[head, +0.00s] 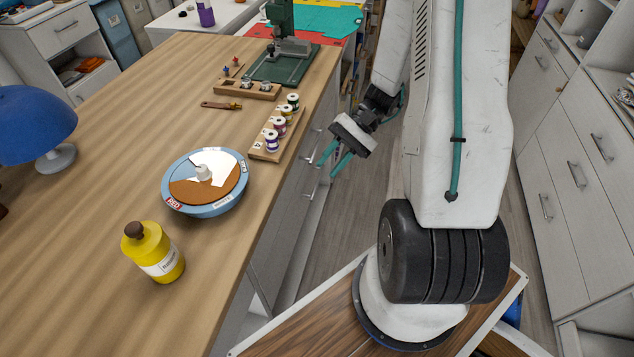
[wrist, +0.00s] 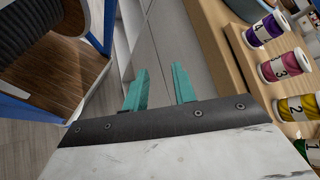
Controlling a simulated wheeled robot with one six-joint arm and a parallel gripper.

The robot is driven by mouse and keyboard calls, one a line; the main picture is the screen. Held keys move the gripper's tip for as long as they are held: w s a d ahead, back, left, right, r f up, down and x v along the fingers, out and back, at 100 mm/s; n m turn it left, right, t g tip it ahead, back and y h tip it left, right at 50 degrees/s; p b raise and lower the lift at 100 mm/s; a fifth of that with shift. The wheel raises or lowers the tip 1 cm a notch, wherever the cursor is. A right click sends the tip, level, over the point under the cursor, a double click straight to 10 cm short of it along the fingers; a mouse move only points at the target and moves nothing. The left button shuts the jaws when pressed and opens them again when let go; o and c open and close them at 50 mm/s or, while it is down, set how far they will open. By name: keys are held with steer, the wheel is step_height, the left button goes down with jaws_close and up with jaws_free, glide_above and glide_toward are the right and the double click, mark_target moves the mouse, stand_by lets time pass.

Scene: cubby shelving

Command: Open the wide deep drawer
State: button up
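My gripper (head: 336,160) has two teal fingers and hangs beside the right side of the wooden workbench, near its grey drawer fronts. In the wrist view the fingers (wrist: 159,85) stand apart with nothing between them. The bench's grey front (head: 292,212) shows at a steep angle, with slim bar handles (head: 308,194) on it. Part of the grey front (wrist: 165,40) also shows beyond the fingers in the wrist view. I cannot tell which front is the wide deep drawer, and the bench top hides much of the fronts. I see no clear contact between fingers and a handle.
On the bench (head: 110,110) stand a yellow bottle (head: 158,255), a blue round turntable (head: 206,182), a rack of thread spools (head: 279,130) and a blue lamp (head: 35,125). White drawer cabinets (head: 575,170) line the right.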

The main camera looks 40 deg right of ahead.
steer(key=w+d+f+m+t, duration=0.1)
steer(key=d+f+t, duration=0.15)
steer(key=f, duration=0.35)
steer(key=w+d+f+m+t+y, duration=0.1)
steer(key=w+f+m+t, duration=0.1)
steer(key=f+t, duration=0.3)
steer(key=w+d+f+m+t, duration=0.1)
steer(key=d+f+t, duration=0.1)
steer(key=f, duration=0.4)
steer(key=n+t+h, duration=0.2)
steer(key=t+h, duration=0.2)
glide_toward(318, 181)
steer(key=w+a+f, duration=0.2)
steer(key=x, duration=0.7)
steer(key=shift+w+r, duration=0.15)
steer(key=shift+r, duration=0.15)
jaws_close()
